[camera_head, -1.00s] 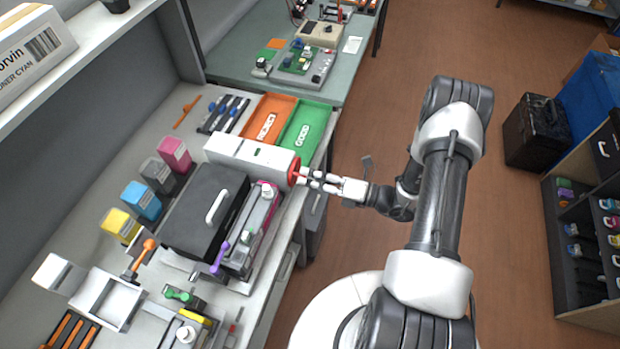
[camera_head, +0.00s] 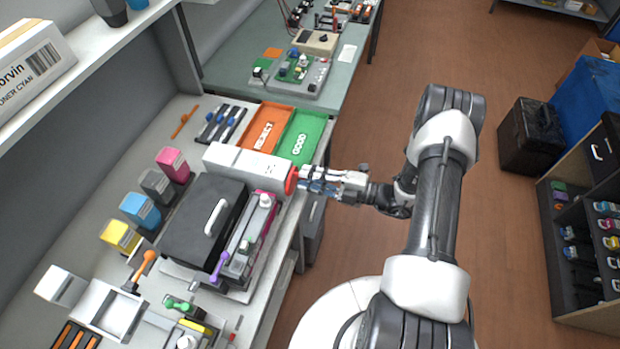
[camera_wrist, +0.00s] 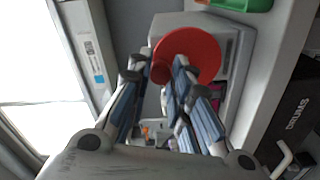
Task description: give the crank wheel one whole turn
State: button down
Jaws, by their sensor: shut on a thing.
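The crank wheel (camera_head: 291,180) is a red disc on the right end of a long white housing (camera_head: 246,165). In the wrist view the wheel (camera_wrist: 198,50) faces me, and its red handle knob (camera_wrist: 161,74) sticks out on the lower left of the disc. My gripper (camera_head: 305,180) reaches the wheel from the right. Its fingers (camera_wrist: 160,68) are shut on the handle knob, one on each side of it. The knob is hidden behind the fingers in the head view.
A black case (camera_head: 203,222) with a pale handle stands beside the housing. An orange REJECT tray (camera_head: 268,118) and a green GOOD tray (camera_head: 309,126) lie behind it. Coloured cartridges stand along the left. The floor right of the bench is open around my arm.

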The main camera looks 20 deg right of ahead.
jog(key=shift+w+d+m, duration=0.1)
jog(key=shift+m, duration=0.3)
jog(key=c, duration=1.4)
grip_release()
jog(key=shift+c, duration=0.2)
jog(key=v, duration=1.2)
